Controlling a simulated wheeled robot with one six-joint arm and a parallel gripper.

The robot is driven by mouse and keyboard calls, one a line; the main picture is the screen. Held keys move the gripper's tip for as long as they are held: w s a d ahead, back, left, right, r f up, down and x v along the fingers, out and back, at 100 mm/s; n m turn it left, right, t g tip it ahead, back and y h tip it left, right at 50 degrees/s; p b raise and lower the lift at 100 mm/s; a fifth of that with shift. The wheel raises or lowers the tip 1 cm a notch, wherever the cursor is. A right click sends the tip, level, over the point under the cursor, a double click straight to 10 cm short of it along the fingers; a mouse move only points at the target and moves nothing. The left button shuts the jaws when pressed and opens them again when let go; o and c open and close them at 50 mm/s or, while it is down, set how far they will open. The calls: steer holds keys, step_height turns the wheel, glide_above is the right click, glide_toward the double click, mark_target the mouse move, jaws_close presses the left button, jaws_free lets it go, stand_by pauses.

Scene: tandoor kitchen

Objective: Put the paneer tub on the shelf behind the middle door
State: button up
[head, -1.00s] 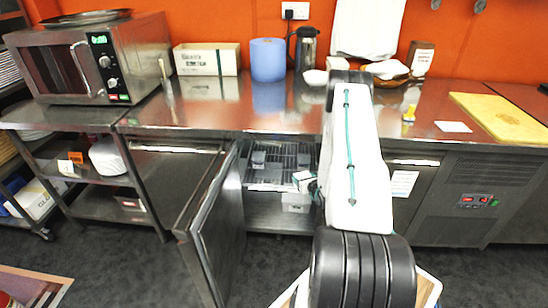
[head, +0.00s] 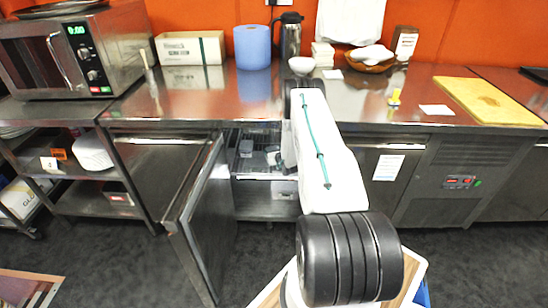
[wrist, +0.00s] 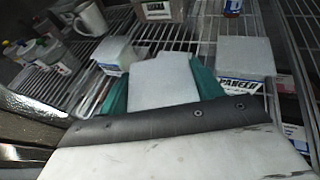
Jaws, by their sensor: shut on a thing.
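In the wrist view my gripper (wrist: 162,84) has teal fingers shut on a white tub (wrist: 163,78). No label shows on the held tub from here. It is over or among the wire shelf (wrist: 185,30) inside the cabinet; I cannot tell whether it touches the shelf. Another white tub (wrist: 244,58) with a label reading PANEER stands just to its right. In the head view the middle door (head: 205,220) is swung open, and my arm reaches into the opening beside it. My gripper and the held tub are hidden behind my arm there.
A smaller white tub (wrist: 118,54) stands left of the held one, with a white mug (wrist: 90,18) and several bottles (wrist: 45,52) beyond. The steel counter (head: 200,105) runs above the opening.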

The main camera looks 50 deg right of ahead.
steer(key=shift+s+f, duration=0.15)
steer(key=shift+f, duration=1.3)
steer(key=o, duration=1.2)
steer(key=shift+f, duration=0.15)
steer(key=shift+c, duration=0.2)
steer(key=v, duration=1.2)
